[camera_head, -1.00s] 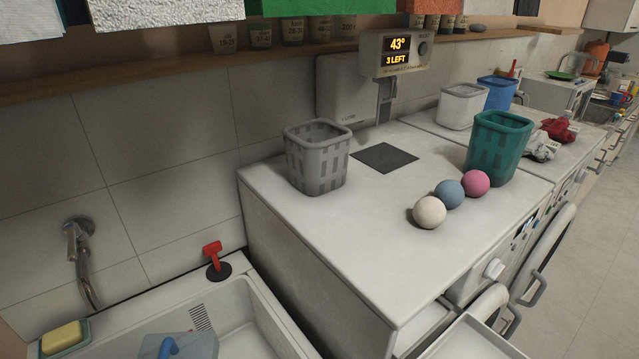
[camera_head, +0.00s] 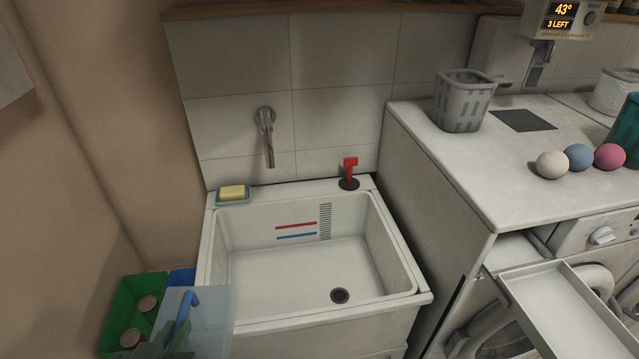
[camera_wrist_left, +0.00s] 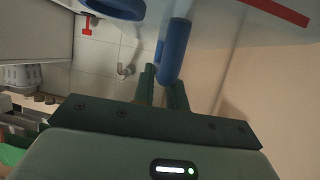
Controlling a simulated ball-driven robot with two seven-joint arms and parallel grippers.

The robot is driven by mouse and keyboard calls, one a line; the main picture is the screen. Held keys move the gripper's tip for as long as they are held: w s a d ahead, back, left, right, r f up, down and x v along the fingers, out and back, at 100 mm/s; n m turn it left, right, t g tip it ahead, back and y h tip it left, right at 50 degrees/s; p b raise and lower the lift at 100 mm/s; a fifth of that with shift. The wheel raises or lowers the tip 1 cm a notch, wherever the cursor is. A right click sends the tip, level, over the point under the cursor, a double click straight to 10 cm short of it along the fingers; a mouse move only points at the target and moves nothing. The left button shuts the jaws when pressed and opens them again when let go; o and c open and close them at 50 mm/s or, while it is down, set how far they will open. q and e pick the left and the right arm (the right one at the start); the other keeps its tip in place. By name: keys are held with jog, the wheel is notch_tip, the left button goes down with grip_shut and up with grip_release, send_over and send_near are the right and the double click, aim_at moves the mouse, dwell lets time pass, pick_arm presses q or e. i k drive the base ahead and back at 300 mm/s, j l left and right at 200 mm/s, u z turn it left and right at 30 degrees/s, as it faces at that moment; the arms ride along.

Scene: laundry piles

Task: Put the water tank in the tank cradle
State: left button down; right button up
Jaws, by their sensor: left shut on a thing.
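The water tank (camera_head: 212,318) is a clear, pale box with a blue handle (camera_head: 187,306). It is at the bottom left of the head view, in front of the sink's left front corner. My left gripper (camera_head: 168,340), dark green, is shut on the handle; in the left wrist view its fingers (camera_wrist_left: 163,88) are around the blue handle (camera_wrist_left: 174,55). The lower part of the tank is out of frame. I cannot tell any thing for certain as the tank cradle. My right gripper is not in view.
Green (camera_head: 115,318) and blue (camera_head: 181,277) bins stand left. A white tray (camera_head: 560,315) juts out low at right. A grey basket (camera_head: 463,100) stands on the machine.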

aim_at(568, 329)
jog(key=k+l+u, duration=0.2)
jog(key=l, duration=0.2)
jog(key=l+u, duration=0.25)
jog(key=k+l+u, duration=0.2)
jog(key=l, duration=0.25)
jog(key=k+l+u, duration=0.25)
jog(key=i+l, duration=0.05)
